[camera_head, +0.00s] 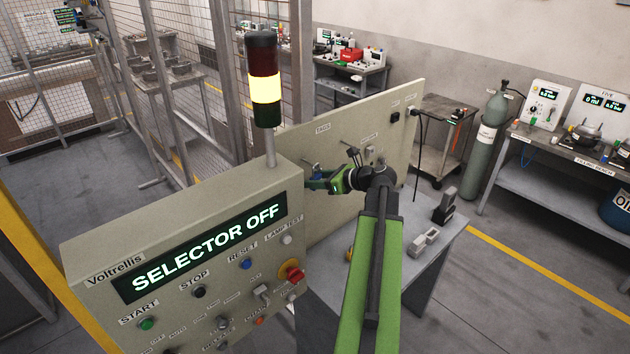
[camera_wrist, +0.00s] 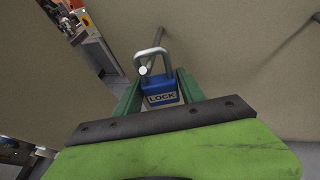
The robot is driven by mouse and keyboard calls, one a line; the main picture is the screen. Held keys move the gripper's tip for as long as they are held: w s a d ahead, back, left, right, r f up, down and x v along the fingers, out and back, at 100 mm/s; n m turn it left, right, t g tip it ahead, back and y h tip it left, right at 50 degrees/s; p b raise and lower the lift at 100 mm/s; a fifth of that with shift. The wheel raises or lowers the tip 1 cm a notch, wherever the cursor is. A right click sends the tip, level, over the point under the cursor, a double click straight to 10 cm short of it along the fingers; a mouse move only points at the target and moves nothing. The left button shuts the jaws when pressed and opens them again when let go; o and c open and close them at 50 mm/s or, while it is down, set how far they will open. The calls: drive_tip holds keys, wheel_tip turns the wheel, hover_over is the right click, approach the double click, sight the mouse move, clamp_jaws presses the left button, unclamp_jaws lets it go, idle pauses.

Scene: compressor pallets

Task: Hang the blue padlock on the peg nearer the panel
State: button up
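The blue padlock (camera_wrist: 161,98), marked LOCK, is between the two green fingers of my gripper (camera_wrist: 160,92) in the wrist view. The fingers are shut on its body, and its grey shackle (camera_wrist: 152,52) points away from me. A grey peg (camera_wrist: 143,71) shows its pale round end at the shackle; I cannot tell whether it passes through the loop. In the head view my gripper (camera_head: 322,184) is close to the upright beige board, with a bit of the blue padlock (camera_head: 318,170) showing. Another peg (camera_head: 353,152) is on the board, right of my gripper.
The control panel (camera_head: 190,262), reading SELECTOR OFF, stands left of my gripper, with a signal tower (camera_head: 264,85) lit yellow. The beige board (camera_head: 400,125) rises behind a grey table (camera_head: 440,225) holding grey metal parts (camera_head: 424,241). Open floor lies to the right.

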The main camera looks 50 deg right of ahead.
drive_tip(key=o, duration=0.4)
drive_tip(key=shift+c, duration=0.2)
drive_tip(key=p+v, duration=0.6)
drive_tip(key=v, duration=1.1)
drive_tip(key=shift+s+r+p, duration=0.2)
drive_tip(key=shift+p, duration=0.15)
